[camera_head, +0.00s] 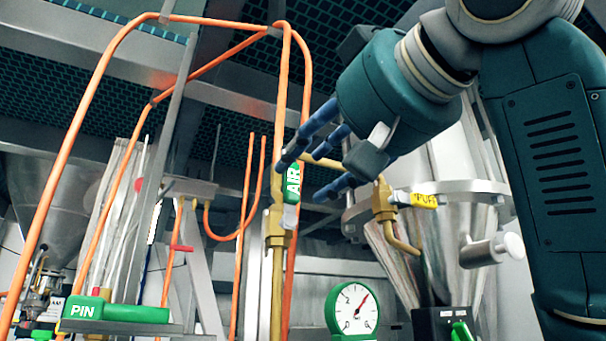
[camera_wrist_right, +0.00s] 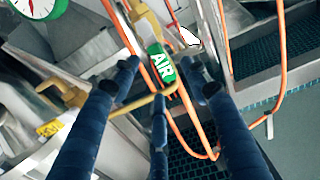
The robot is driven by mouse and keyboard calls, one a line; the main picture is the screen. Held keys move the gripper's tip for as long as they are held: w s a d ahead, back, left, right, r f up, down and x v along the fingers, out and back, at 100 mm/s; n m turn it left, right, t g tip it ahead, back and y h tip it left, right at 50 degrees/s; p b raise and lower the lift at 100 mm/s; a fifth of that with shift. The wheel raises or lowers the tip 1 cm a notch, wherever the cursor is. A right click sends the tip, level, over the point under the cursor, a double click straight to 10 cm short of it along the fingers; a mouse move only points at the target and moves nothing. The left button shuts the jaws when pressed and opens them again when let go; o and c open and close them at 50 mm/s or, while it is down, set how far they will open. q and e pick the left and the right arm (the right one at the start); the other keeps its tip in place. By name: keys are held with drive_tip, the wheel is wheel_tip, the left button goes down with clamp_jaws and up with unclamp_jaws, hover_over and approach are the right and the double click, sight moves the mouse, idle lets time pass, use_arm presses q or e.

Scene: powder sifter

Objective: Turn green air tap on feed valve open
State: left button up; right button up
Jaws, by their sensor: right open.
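The green air tap (camera_head: 292,182), a handle marked AIR in white, stands upright along the brass valve (camera_head: 277,222) on a vertical pipe. My right gripper (camera_head: 304,176) comes in from the upper right with its blue fingers spread, one tip close to the tap's upper part and another lower to its right. In the right wrist view the tap (camera_wrist_right: 161,66) shows between the open fingers, and nothing is held. I cannot tell whether a finger touches the tap. My left gripper is not in view.
A yellow-handled brass valve (camera_head: 415,199) sits right of the tap, joined by a brass pipe. A pressure gauge (camera_head: 353,310) is below. A green PIN tap (camera_head: 115,312) is at lower left, and a steel hopper (camera_head: 455,230) behind my right arm.

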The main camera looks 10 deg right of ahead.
drive_tip(key=v, duration=0.8)
drive_tip(key=shift+s, duration=0.3)
